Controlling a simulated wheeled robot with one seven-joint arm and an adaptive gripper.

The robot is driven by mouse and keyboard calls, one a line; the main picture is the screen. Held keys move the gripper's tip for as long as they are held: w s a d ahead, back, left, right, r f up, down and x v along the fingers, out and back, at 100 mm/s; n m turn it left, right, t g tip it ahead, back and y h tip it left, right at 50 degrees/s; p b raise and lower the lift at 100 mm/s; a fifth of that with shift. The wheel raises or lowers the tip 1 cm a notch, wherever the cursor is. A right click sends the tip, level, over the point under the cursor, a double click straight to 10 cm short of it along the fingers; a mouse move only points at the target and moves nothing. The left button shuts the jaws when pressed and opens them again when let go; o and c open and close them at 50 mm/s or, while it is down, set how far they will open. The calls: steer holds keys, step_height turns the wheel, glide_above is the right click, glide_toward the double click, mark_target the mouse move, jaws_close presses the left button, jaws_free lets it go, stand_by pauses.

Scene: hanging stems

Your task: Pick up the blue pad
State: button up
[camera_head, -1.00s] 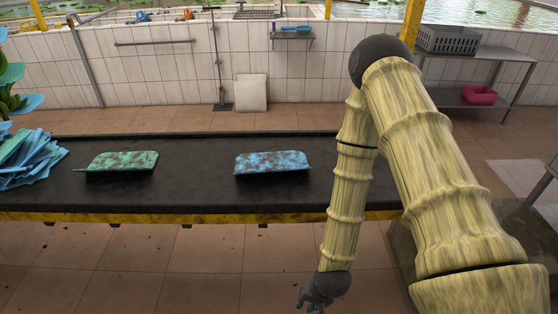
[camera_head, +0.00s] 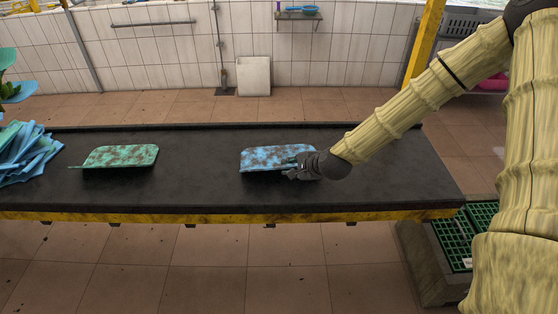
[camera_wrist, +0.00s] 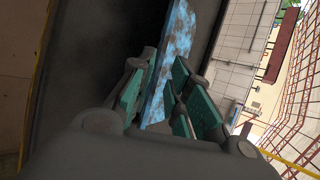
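The blue pad (camera_head: 268,155) is mottled with brown and lies on the dark table, its right end partly hidden by my gripper (camera_head: 291,168). The pad also shows in the wrist view (camera_wrist: 178,45), running down between my fingers. The gripper is open, with teal-faced fingers on both sides of the pad's near edge. A dark gap shows between the left finger and the pad; the right fingers are close to it, and contact is unclear. A green mottled pad (camera_head: 120,157) lies further left on the table.
The black table (camera_head: 205,180) has a yellow front edge. A pile of blue leaf-like pieces (camera_head: 28,152) lies at its left end. Bare table separates the two pads. A crate with green grating (camera_head: 452,243) stands below right. A white board (camera_head: 254,76) leans on the tiled wall.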

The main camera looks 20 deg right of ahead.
mark_target(278, 168)
steer(key=x, duration=0.4)
steer(key=shift+d+f+p, duration=0.15)
steer(key=shift+p, duration=0.15)
steer(key=shift+p+x, duration=1)
steer(key=shift+x, duration=1.9)
jaws_close()
